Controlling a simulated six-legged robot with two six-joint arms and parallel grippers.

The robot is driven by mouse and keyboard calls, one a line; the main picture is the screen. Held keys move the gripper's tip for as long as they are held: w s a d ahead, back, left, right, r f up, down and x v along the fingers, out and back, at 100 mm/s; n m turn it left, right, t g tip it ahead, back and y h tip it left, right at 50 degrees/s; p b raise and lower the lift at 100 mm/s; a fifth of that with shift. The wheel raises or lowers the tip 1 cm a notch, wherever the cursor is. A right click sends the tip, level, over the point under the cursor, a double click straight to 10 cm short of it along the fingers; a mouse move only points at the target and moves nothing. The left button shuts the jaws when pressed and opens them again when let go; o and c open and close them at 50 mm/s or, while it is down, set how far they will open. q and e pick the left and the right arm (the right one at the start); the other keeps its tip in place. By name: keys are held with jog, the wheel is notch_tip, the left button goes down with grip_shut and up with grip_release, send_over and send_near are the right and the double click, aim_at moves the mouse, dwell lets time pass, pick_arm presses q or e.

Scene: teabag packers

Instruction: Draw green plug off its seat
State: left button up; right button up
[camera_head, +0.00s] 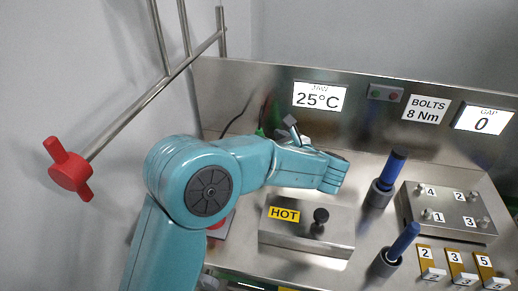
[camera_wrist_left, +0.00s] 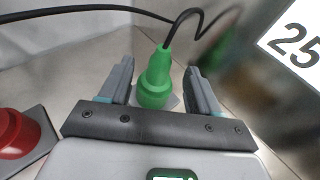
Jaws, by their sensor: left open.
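The green plug (camera_wrist_left: 155,80) stands in the middle of the left wrist view, with a black cable leaving its top. A sliver of the green plug (camera_head: 260,132) shows in the head view, mostly hidden behind my left arm. My left gripper (camera_wrist_left: 160,76) is open, with one finger on each side of the plug and a visible gap at both sides. In the head view my left gripper (camera_head: 286,131) is at the back of the bench. The plug's seat is mostly hidden by the plug and the gripper body. My right gripper is not in view.
A red knob (camera_wrist_left: 18,135) sits left of the plug. The steel back panel (camera_head: 240,88) carries a 25°C display (camera_head: 319,96). A HOT block (camera_head: 305,240) with a black knob, blue-handled tools (camera_head: 391,170) and a bolted plate (camera_head: 450,228) stand nearer and to the right.

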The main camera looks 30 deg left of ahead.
pick_arm(q)
jog(key=p+x, duration=0.1)
jog(key=x, duration=0.7)
jog(key=shift+d+f, duration=0.1)
jog(key=shift+f, duration=0.1)
jog(key=c, duration=1.1)
